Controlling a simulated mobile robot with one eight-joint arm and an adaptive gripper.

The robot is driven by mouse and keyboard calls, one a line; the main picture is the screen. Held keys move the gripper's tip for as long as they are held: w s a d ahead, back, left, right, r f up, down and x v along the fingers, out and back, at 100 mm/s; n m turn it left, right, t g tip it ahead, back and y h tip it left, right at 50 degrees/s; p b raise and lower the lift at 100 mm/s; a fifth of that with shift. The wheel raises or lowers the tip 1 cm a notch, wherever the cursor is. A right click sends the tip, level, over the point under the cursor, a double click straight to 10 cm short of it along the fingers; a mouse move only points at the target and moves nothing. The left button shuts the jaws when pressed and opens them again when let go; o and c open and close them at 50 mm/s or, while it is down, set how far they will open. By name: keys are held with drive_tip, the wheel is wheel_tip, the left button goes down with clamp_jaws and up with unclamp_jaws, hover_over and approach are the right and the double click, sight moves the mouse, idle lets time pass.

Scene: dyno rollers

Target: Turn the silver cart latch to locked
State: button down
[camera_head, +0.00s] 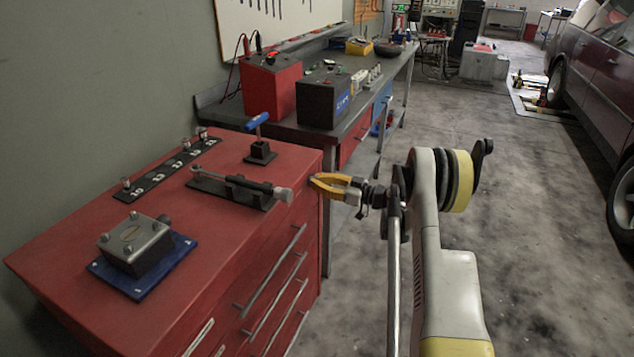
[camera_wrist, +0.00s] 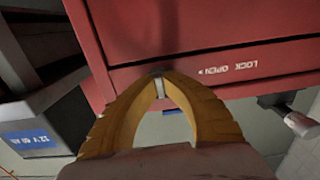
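In the wrist view a silver cylinder (camera_wrist: 300,124) on a dark shaft shows at the right edge, seemingly the same part. My gripper (camera_head: 313,182) has yellow fingers and hangs just right of the rod end, apart from it. In the wrist view its fingertips (camera_wrist: 158,78) come together in an arch before a red cart face with upside-down "LOCK" and "OPEN" lettering.
The red cart (camera_head: 60,260) also carries a grey block (camera_head: 135,245) on a blue plate, a blue-handled T-shaped part (camera_head: 257,122) and a black numbered strip (camera_head: 165,172). A workbench with a red box (camera_head: 272,85) and a black box (camera_head: 325,97) stands behind. Floor to the right is open.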

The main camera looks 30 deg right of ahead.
drive_tip(key=c, duration=1.6)
unclamp_jaws()
drive_tip(key=shift+o, duration=0.2)
drive_tip(key=v, duration=1.2)
